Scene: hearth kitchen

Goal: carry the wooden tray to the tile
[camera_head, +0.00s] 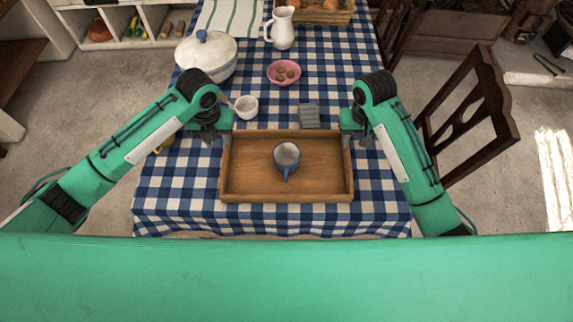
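The wooden tray (250,180) lies on the checked tablecloth near the table's front edge. A grey-blue mug (287,155) stands in it, its handle toward me. My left gripper (224,141) is at the tray's left wall, near the back corner. My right gripper (348,141) is at the right wall, near the back corner. Both point down; their fingertips are small and partly hidden, so I cannot tell whether they are closed on the walls. A small grey ridged slab (309,115) lies just behind the tray; I cannot tell whether it is the tile.
Behind the tray are a white bowl (246,107), a pink bowl (284,73) with small brown things, a lidded white pot (207,56) and a white jug (283,28). A dark wooden chair (470,120) stands at the right. Cloth is clear right of the pink bowl.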

